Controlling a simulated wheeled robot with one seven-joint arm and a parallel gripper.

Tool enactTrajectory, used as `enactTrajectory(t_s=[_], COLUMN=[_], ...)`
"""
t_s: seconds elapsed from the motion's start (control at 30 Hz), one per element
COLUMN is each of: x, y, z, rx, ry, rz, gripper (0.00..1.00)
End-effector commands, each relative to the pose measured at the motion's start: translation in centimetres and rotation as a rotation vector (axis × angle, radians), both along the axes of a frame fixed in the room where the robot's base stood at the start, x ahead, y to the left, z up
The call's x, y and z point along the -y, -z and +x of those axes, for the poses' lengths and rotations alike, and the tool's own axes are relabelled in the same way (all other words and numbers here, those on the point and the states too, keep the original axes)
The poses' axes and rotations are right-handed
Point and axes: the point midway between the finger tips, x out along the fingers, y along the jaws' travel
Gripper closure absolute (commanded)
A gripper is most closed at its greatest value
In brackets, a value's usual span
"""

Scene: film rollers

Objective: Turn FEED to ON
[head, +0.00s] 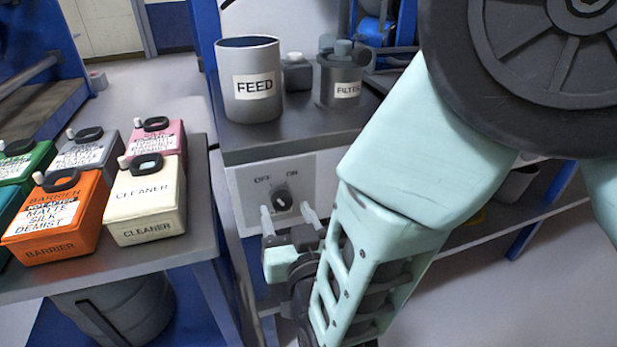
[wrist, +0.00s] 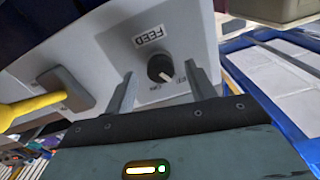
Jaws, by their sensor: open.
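The black FEED knob (head: 282,200) sits on the pale front panel below the bench top, with OFF printed upper left and ON upper right of it. In the wrist view, the knob (wrist: 160,68) appears upside down with its FEED label (wrist: 152,36) above. Its white pointer slants to the lower right, apparently toward the OFF side. My gripper (head: 285,208) is open in front of the panel. In the wrist view its two fingers stand apart to the left and right of the knob; I cannot tell if they touch it.
A grey FEED canister (head: 251,85) and a FILTER container (head: 341,80) stand on the bench (head: 240,147) above the panel. A table at left holds several bottles, including CLEANER (head: 145,205) and orange BARRIER (head: 57,220).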

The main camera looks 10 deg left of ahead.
Motion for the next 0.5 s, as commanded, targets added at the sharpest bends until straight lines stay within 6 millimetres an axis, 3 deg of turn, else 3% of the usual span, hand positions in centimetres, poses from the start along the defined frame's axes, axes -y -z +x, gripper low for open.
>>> enactTrajectory(t_s=[0.2, 0.5], x=[-0.81, -0.88], y=[0.01, 0.0], z=[1.32, 1.43], rx=[0.0, -0.001], ry=[-0.001, -0.001], rz=[0.001, 0.0], gripper=[0.45, 0.47])
